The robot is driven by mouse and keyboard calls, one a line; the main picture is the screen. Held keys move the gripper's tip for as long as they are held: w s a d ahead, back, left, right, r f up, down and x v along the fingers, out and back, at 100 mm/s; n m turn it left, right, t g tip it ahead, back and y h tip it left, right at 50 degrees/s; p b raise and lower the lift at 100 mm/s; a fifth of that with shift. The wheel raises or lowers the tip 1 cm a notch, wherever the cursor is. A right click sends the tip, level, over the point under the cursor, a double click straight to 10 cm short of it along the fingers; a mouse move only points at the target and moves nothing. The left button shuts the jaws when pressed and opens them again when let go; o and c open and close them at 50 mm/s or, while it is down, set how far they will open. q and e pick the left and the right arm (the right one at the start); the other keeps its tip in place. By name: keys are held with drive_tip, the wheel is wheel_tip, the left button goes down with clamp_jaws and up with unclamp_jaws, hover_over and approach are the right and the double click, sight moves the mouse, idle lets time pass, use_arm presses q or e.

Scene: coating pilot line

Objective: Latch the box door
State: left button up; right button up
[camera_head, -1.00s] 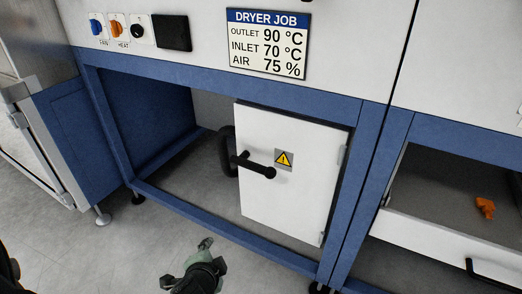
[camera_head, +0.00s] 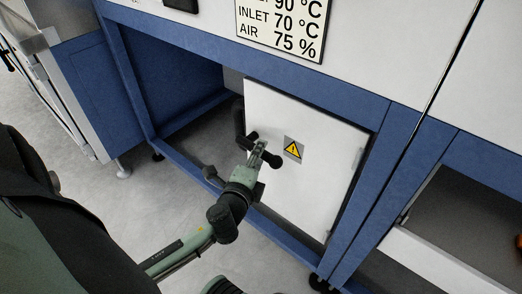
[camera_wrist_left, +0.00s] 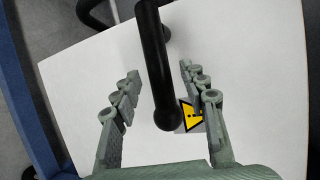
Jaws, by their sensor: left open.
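The white box door (camera_head: 318,189) with a yellow warning sign (camera_head: 293,149) sits inside the blue frame under the dryer panel. Its black lever handle (camera_head: 272,159) is partly hidden behind my left gripper (camera_head: 260,152) in the head view. In the left wrist view the door (camera_wrist_left: 82,80) fills most of the background, and the black lever (camera_wrist_left: 155,70) runs between the two fingers of the open left gripper (camera_wrist_left: 158,88). I see gaps on both sides of the lever there. The warning sign (camera_wrist_left: 191,118) lies behind the right-hand finger. My right gripper is not in view.
The blue frame (camera_head: 367,170) borders the door at right, with a lower rail in front. A white drawer or tray edge (camera_head: 425,262) is at the lower right. The DRYER JOB panel (camera_head: 285,25) is above. Grey floor is clear at left.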

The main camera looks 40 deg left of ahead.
use_arm(q)
drive_tip(key=shift+x, duration=1.05)
drive_tip(key=shift+c, duration=0.5)
clamp_jaws()
